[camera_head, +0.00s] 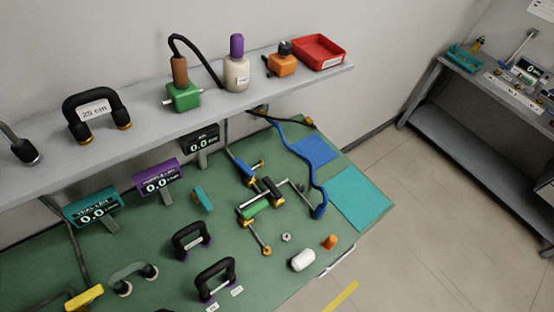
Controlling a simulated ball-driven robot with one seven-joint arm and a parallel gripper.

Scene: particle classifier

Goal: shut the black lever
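A small pipe-and-valve assembly stands on the green bench top, right of the middle, with a green body (257,209), brass fittings and a blue hose (299,160). A small black part (271,188) on it looks like a lever; it is too small to tell whether it is open or shut. A black-ended rod (22,148) on the shelf at the far left is cut off by the picture edge. I cannot tell for sure which is the black lever. My gripper is not in view.
The grey shelf (230,98) above the bench holds a black handle (95,112), a green device (183,97), a bottle (237,72) and a red tray (319,52). Black handles (216,279), displays (158,178) and small parts crowd the green bench (150,233).

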